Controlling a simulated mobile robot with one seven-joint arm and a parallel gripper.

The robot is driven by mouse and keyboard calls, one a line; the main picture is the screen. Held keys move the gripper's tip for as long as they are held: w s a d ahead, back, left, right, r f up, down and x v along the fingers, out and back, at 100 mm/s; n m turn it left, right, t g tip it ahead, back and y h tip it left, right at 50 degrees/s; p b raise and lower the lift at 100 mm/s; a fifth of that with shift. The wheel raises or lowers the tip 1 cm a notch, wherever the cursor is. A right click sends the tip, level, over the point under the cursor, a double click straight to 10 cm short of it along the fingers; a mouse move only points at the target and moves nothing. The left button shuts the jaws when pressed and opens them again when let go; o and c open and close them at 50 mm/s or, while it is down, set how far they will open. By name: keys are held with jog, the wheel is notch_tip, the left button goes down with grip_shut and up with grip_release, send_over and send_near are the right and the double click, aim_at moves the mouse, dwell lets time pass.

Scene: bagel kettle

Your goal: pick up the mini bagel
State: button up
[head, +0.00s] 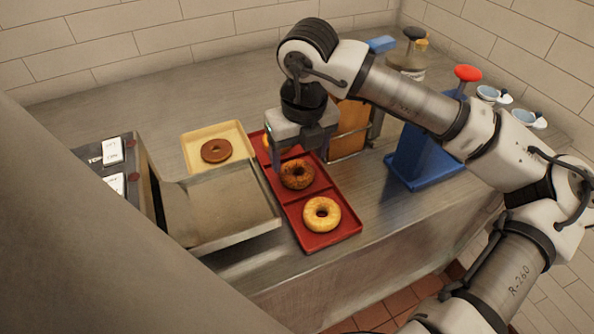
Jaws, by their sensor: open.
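Several ring-shaped bagels are in view, and I cannot tell for sure which is the mini bagel. A smooth brown bagel (216,151), a little smaller-looking, lies on a cream tray (190,154). A dark, seeded bagel (297,175) lies in the middle compartment of a red tray (337,235), and a pale golden bagel (321,214) lies in its front compartment. An orange-brown piece (268,143) at the back of the red tray is mostly hidden by my gripper.
A metal chute (235,205) stands left of the red tray, beside a machine with white labels (112,151). A wooden board in a frame (348,130) and a blue stand (420,155) are to the right. A red knob (468,73) rises behind. The back-left counter is clear.

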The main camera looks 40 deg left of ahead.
aim_at(298, 167)
jog(key=f, duration=0.1)
jog(key=f+p, duration=0.1)
jog(key=f, duration=0.2)
jog(key=shift+w+a+f+p, duration=0.2)
jog(key=shift+a+f+p, duration=0.1)
jog(key=shift+a+f, duration=0.1)
jog(key=shift+c, duration=0.4)
jog(key=c, duration=0.6)
jog(key=shift+c, duration=0.3)
jog(key=shift+r, duration=0.1)
notch_tip(298, 167, up, 20)
jog(key=b, duration=0.2)
jog(key=shift+b, duration=0.35)
